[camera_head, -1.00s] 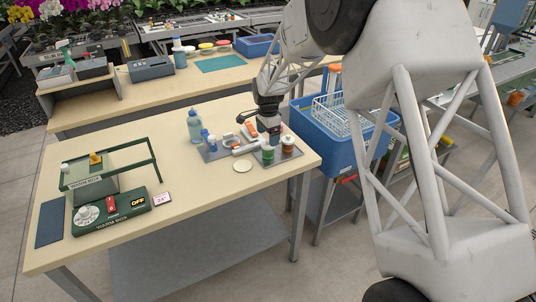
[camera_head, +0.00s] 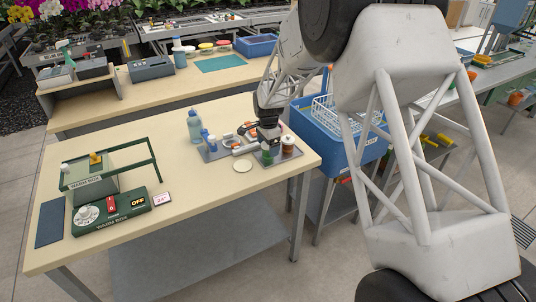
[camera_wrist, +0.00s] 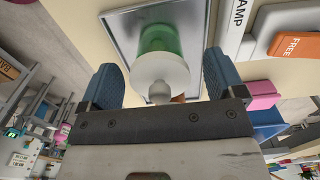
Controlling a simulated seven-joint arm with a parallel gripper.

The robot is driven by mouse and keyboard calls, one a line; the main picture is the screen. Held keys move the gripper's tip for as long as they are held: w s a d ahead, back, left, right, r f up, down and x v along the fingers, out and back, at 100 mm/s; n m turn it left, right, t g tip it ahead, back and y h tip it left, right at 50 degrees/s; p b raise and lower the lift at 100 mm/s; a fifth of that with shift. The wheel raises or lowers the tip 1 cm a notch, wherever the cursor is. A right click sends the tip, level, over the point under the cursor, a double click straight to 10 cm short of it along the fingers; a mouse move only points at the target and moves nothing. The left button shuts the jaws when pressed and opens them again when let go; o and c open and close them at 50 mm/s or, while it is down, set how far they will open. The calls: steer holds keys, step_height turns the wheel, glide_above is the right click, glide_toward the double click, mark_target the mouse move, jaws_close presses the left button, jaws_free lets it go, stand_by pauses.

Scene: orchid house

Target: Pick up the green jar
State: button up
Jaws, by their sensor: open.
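The green jar stands on a grey tray (camera_wrist: 120,30) near the right end of the wooden table. In the wrist view the green jar (camera_wrist: 160,42) has a pale lid with a round knob and lies between the two blue finger pads of my gripper (camera_wrist: 162,82). The gripper is open, with a gap on each side of the jar. In the head view my gripper (camera_head: 268,143) is just above the green jar (camera_head: 267,158), hiding part of it. A brown jar with a white lid (camera_head: 288,145) stands just right of it.
White and orange labelled blocks (camera_wrist: 294,42) lie close to the right of the jar. A blue crate (camera_head: 345,150) with a wire rack is beyond the table's right edge.

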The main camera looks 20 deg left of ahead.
steer(key=c, duration=1.1)
steer(key=shift+r, duration=0.15)
steer(key=shift+r, duration=0.5)
steer(key=shift+s+d+r, duration=0.1)
steer(key=shift+s+r, duration=0.05)
steer(key=shift+r, duration=0.45)
steer(key=shift+s+d+r, duration=0.1)
steer(key=shift+s+r, duration=0.05)
steer(key=shift+r, duration=0.4)
steer(key=s+d+r, duration=0.1)
steer(key=s+d, duration=0.6)
steer(key=s, duration=0.6)
steer(key=shift+s+r, duration=0.2)
steer(key=shift+d, duration=0.1)
